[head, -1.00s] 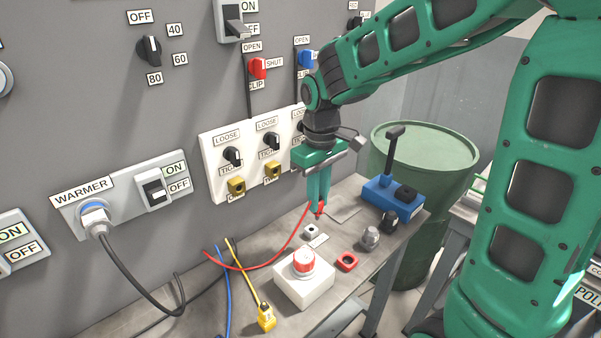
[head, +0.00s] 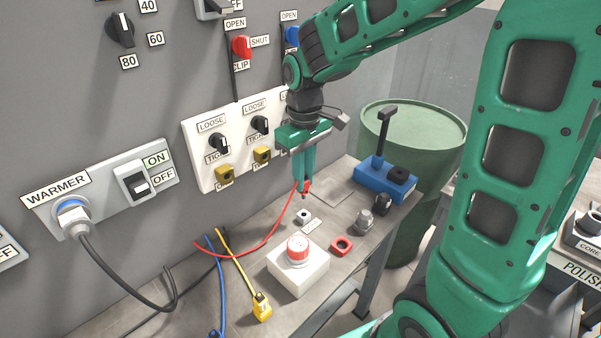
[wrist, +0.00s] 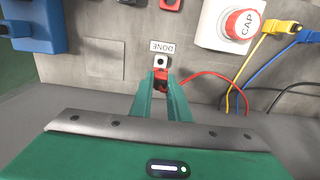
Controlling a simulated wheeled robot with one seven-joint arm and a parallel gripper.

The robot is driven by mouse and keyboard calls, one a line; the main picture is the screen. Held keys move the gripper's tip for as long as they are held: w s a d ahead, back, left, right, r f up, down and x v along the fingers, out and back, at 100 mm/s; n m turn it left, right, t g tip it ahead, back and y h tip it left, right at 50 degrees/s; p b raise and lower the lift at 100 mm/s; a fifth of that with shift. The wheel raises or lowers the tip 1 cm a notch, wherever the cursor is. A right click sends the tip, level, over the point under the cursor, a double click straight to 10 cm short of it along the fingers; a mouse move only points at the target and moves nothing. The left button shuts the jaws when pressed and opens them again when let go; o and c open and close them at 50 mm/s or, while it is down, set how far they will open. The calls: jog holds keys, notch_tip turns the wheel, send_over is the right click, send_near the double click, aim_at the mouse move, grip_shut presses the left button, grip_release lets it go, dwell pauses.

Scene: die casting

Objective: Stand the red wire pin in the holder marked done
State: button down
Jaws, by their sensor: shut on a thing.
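My gripper (head: 304,186) is shut on the red wire pin (head: 305,188), with the pin pointing down and its red wire (head: 270,236) trailing left to the bench. The holder marked done (head: 303,216) is a small pale block with a dark hole, standing on the bench just below the pin in the head view. In the wrist view the holder (wrist: 161,61) sits just beyond the red pin (wrist: 160,75) at my fingertips, with the DONE label (wrist: 162,46) behind it. The pin looks above and apart from the holder; the exact gap is unclear.
A white box with a red CAP button (head: 298,268) and a red square ring (head: 342,245) are near the holder. A blue block with a black lever (head: 384,180) stands to the right. Yellow (head: 262,307) and blue (head: 222,290) wires lie left. The panel (head: 226,184) rises behind.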

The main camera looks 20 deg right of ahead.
jog(key=shift+f, duration=2.15)
jog(key=shift+s+f, duration=0.15)
jog(key=shift+f, duration=1.45)
jog(key=c, duration=1.6)
grip_release()
jog(key=shift+r, duration=0.1)
notch_tip(320, 180, up, 11)
jog(key=shift+f, duration=0.2)
